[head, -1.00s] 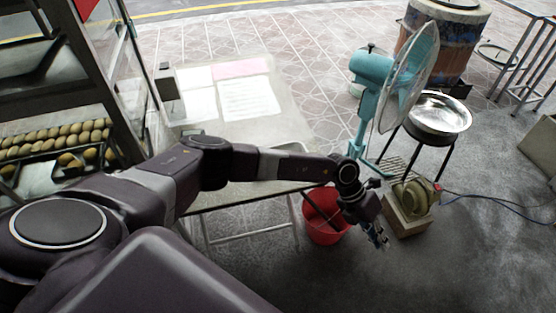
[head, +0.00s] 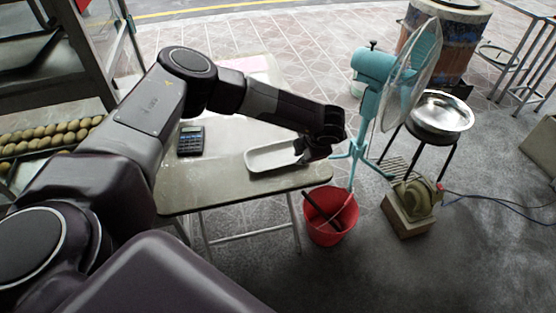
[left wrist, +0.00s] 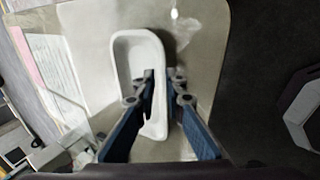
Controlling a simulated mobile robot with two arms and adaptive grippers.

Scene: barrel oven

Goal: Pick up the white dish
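The white dish (head: 268,158) is a long shallow tray on the front right part of the table. My left gripper (head: 316,152) is at the dish's right end, and dark fingers hide that end in the head view. In the left wrist view, the dish (left wrist: 124,62) runs away from the gripper. The two blue-grey fingers (left wrist: 161,82) stand either side of its right side wall, one over the inside and one outside, with a narrow gap between them. I cannot tell whether they touch the wall. My right gripper is not in view.
A calculator (head: 191,140) lies on the table (head: 225,188) left of the dish. A teal fan (head: 374,72) stands just beyond the table's right side. A red bucket (head: 330,228) is on the floor by its front right corner. A metal bowl (head: 440,113) stands farther right.

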